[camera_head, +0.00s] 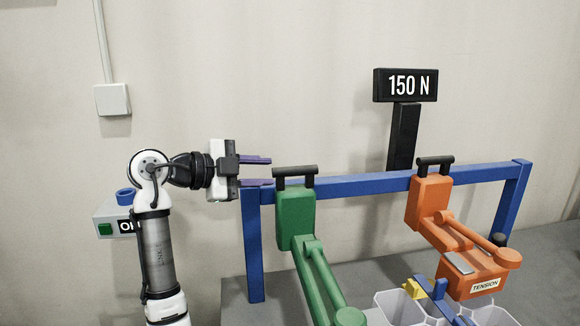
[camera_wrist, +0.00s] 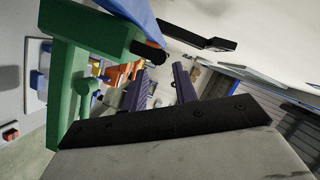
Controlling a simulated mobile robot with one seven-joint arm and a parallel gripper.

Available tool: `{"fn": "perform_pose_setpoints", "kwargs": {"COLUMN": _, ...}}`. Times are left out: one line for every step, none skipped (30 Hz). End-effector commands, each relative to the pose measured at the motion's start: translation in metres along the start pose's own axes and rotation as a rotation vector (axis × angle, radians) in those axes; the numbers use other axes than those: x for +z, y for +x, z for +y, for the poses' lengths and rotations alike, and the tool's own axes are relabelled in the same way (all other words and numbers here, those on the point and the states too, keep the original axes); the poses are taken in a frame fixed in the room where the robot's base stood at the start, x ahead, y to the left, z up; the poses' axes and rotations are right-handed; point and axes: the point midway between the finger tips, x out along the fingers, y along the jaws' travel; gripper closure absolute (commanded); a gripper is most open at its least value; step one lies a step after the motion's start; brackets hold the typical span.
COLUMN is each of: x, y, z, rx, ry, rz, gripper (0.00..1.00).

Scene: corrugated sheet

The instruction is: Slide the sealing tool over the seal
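A green hand tool (camera_head: 295,218) with a black grip (camera_head: 295,171) and a long lever hangs at the blue rail. It bears no readable label. An orange tool (camera_head: 428,204) marked TENSION hangs further right. I cannot tell for sure which is the sealing tool, and I cannot make out the seal. My gripper (camera_head: 270,171) points right, its two purple fingers apart and empty, just left of the green tool's black grip. In the wrist view the fingers (camera_wrist: 160,84) are also apart, with the green tool (camera_wrist: 66,95) at left and the orange tool (camera_wrist: 122,74) beyond.
The blue rail frame (camera_head: 365,186) stands on a grey bench (camera_head: 232,305). A black post holds a 150 N display (camera_head: 406,85). White bins (camera_head: 396,308) and a yellow block (camera_head: 413,288) are at lower right. A control box (camera_head: 106,220) is at left.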

Motion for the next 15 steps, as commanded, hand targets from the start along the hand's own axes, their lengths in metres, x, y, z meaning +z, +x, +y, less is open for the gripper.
{"fn": "perform_pose_setpoints", "kwargs": {"x": -0.002, "y": 0.012, "z": -0.002, "rx": 0.003, "ry": -0.001, "rz": 0.003, "gripper": 0.71}}
{"fn": "perform_pose_setpoints", "kwargs": {"x": -0.002, "y": 0.018, "z": -0.002, "rx": 0.003, "ry": -0.001, "rz": 0.003, "gripper": 0.71}}
{"fn": "perform_pose_setpoints", "kwargs": {"x": -0.002, "y": 0.026, "z": -0.002, "rx": 0.002, "ry": -0.001, "rz": 0.002, "gripper": 0.71}}
{"fn": "perform_pose_setpoints", "kwargs": {"x": -0.002, "y": 0.032, "z": -0.002, "rx": 0.002, "ry": -0.002, "rz": 0.002, "gripper": 0.71}}
{"fn": "perform_pose_setpoints", "kwargs": {"x": -0.002, "y": 0.038, "z": -0.002, "rx": 0.002, "ry": -0.001, "rz": 0.002, "gripper": 0.71}}
{"fn": "perform_pose_setpoints", "kwargs": {"x": -0.002, "y": 0.044, "z": -0.002, "rx": 0.002, "ry": 0.0, "rz": 0.002, "gripper": 0.71}}
{"fn": "perform_pose_setpoints", "kwargs": {"x": -0.002, "y": 0.049, "z": -0.002, "rx": 0.002, "ry": 0.0, "rz": 0.002, "gripper": 0.71}}
{"fn": "perform_pose_setpoints", "kwargs": {"x": -0.001, "y": 0.053, "z": -0.002, "rx": 0.001, "ry": 0.0, "rz": 0.001, "gripper": 0.71}}
{"fn": "perform_pose_setpoints", "kwargs": {"x": -0.001, "y": 0.058, "z": -0.002, "rx": 0.001, "ry": -0.001, "rz": 0.001, "gripper": 0.71}}
{"fn": "perform_pose_setpoints", "kwargs": {"x": -0.001, "y": 0.062, "z": -0.001, "rx": 0.001, "ry": -0.001, "rz": 0.001, "gripper": 0.71}}
{"fn": "perform_pose_setpoints", "kwargs": {"x": -0.001, "y": 0.065, "z": -0.001, "rx": 0.001, "ry": -0.001, "rz": 0.001, "gripper": 0.71}}
{"fn": "perform_pose_setpoints", "kwargs": {"x": -0.001, "y": 0.068, "z": -0.001, "rx": 0.0, "ry": -0.001, "rz": 0.001, "gripper": 0.71}}
{"fn": "perform_pose_setpoints", "kwargs": {"x": -0.001, "y": 0.07, "z": -0.001, "rx": -0.001, "ry": -0.001, "rz": 0.001, "gripper": 0.71}}
{"fn": "perform_pose_setpoints", "kwargs": {"x": 0.0, "y": 0.071, "z": -0.001, "rx": -0.001, "ry": -0.001, "rz": 0.0, "gripper": 0.71}}
{"fn": "perform_pose_setpoints", "kwargs": {"x": 0.0, "y": 0.073, "z": -0.001, "rx": -0.001, "ry": 0.0, "rz": 0.0, "gripper": 0.71}}
